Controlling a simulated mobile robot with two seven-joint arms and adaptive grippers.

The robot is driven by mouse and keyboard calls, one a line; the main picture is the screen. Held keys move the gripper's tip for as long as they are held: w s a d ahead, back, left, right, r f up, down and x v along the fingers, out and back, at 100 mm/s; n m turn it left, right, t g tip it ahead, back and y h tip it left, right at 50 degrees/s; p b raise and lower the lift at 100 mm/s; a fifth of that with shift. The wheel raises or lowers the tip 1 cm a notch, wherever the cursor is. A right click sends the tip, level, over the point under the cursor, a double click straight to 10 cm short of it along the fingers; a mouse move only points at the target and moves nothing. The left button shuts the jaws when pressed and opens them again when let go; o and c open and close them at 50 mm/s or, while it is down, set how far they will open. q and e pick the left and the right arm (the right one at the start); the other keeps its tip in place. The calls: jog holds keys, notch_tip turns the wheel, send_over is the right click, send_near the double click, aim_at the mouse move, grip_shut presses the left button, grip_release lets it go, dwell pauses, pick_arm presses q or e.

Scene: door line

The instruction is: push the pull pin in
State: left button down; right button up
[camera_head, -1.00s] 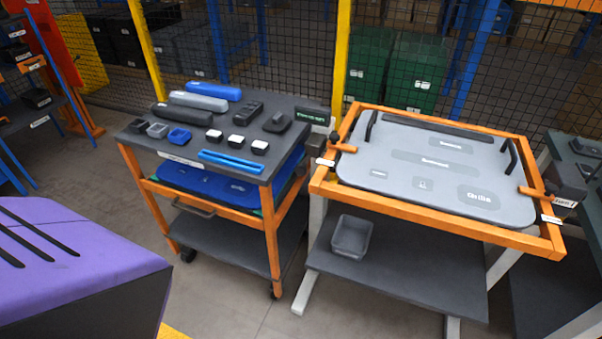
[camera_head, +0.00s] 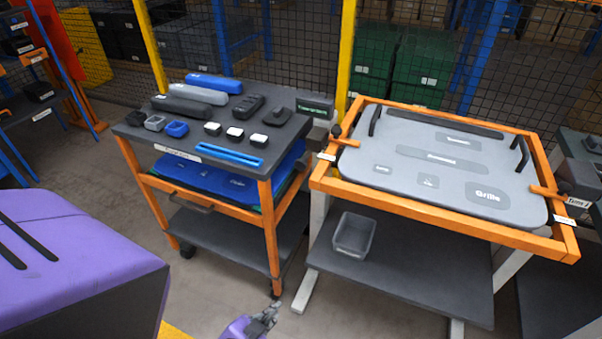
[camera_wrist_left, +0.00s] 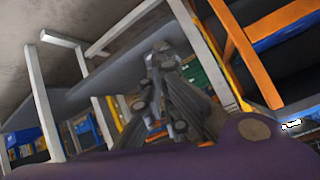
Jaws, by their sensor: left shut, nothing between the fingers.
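The orange frame (camera_head: 430,212) holds a grey door panel (camera_head: 400,172) lying flat. At its left corner is a small black knob (camera_head: 335,131) with an orange bar (camera_head: 347,142) beside it; it may be the pull pin, but it is too small to tell how far in it sits. Another orange bar (camera_head: 546,191) lies at the right edge of the panel. My left gripper (camera_head: 270,314) is low at the bottom edge, below and in front of the frame, far from the knob. It is shut and empty, and shows also in the wrist view (camera_wrist_left: 162,55). My right gripper is out of view.
An orange cart (camera_head: 268,205) with grey and blue parts on top stands left of the frame. A grey bin (camera_head: 354,234) sits on the dark lower shelf (camera_head: 410,284) under the frame. Open floor (camera_head: 235,285) lies in front of the cart.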

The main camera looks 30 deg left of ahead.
pick_arm(q)
jog(key=w+a+r+m+t+y+b, duration=0.1)
jog(key=w+a+r+m+t, duration=0.1)
jog(key=w+a+r+m, duration=0.3)
jog(key=w+a+r+m+t+y+b, duration=0.1)
jog(key=w+a+r+t, duration=0.15)
jog(key=w, duration=0.35)
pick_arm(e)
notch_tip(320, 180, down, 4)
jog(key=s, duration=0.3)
pick_arm(q)
jog(key=m+t, duration=0.3)
jog(key=m, duration=0.4)
send_near(300, 165)
jog(key=w, duration=0.2)
jog(key=w+p, duration=0.1)
jog(key=w, duration=0.1)
jog(key=w+a, duration=0.1)
jog(key=shift+w+r+p, duration=0.1)
jog(key=shift+w+p, duration=0.3)
jog(key=shift+w, duration=0.45)
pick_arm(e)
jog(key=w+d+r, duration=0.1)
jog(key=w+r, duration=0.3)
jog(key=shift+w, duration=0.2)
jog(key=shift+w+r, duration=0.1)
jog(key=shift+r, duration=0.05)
